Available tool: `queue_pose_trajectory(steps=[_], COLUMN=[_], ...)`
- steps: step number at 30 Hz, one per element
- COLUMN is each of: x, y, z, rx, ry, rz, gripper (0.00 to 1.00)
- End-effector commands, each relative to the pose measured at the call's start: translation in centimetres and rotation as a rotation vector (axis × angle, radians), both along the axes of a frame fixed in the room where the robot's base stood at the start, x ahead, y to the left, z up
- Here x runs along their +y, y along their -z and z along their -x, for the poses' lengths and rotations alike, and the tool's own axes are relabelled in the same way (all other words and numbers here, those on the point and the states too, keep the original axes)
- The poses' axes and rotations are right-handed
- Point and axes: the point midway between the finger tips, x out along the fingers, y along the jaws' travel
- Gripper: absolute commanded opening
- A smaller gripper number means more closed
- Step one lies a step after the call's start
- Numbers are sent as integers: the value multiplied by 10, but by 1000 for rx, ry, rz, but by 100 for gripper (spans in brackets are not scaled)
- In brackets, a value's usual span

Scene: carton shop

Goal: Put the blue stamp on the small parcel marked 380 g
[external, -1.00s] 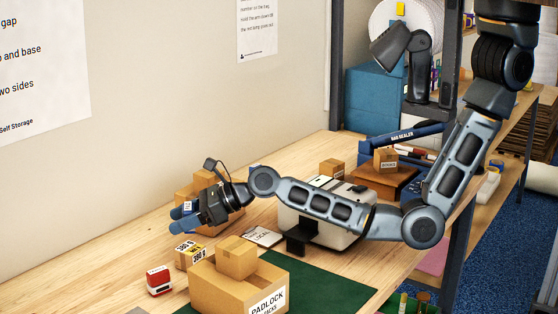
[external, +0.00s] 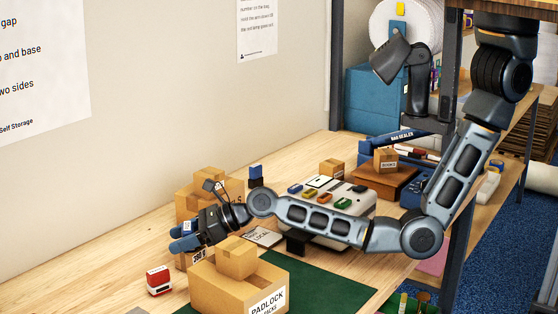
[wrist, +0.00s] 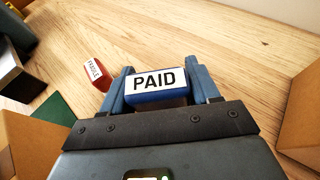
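My gripper (external: 187,234) is shut on the blue stamp. The stamp, marked PAID, sits between the two blue fingers in the wrist view (wrist: 156,84); its white label also shows between the fingers in the external view (external: 187,227). The small parcel (external: 182,262) stands on the bench just below my gripper, mostly hidden by it; part of its 380 g label shows. I cannot tell whether the stamp touches the parcel.
A red stamp (external: 159,281) stands in front; it also shows in the wrist view (wrist: 95,72). The PADLOCK carton (external: 218,288), with a small box (external: 237,257) on top, is close at right. Brown boxes (external: 191,203) stand behind. The bench left of the gripper is clear.

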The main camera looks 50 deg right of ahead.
Motion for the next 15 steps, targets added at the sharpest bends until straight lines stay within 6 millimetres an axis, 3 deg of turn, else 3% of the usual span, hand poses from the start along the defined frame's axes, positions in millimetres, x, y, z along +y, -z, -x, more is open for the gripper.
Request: queue_pose_trajectory(steps=[7, 15], x=[0, 0], y=[0, -2], z=[0, 0], rx=[0, 0], ry=[0, 0], rz=[0, 0], gripper=[85, 85])
